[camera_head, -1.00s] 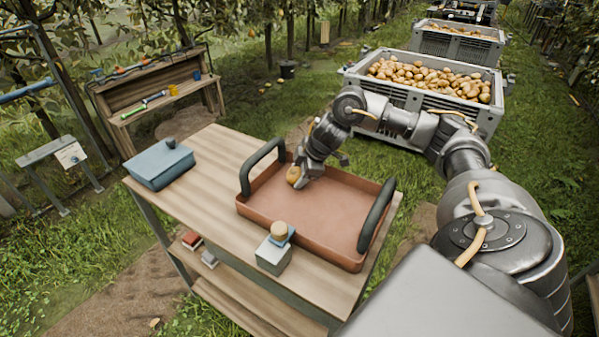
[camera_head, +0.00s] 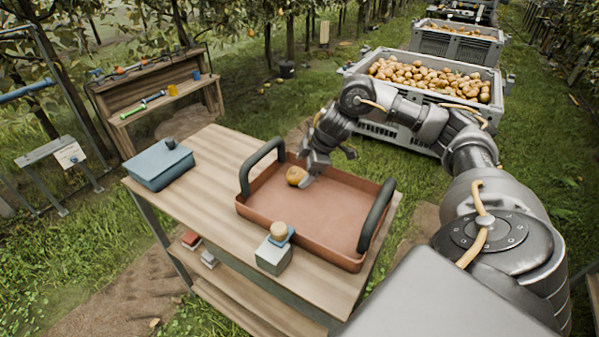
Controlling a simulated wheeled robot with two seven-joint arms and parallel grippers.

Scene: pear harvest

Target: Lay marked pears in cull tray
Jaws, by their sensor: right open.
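The cull tray (camera_head: 325,232) is a shallow reddish-brown tray with two dark upright handles, on a wooden table. A brownish-yellow pear (camera_head: 296,176) is at the tray's far left corner. Any mark on the pear is too small to see. My left gripper is out of view.
A blue-grey box (camera_head: 159,165) stands on the table's left end. Large grey crates (camera_head: 436,101) heaped with pears stand behind my right arm. A wooden bench (camera_head: 150,110) with tools is at back left. The table top (camera_head: 215,185) between box and tray is clear.

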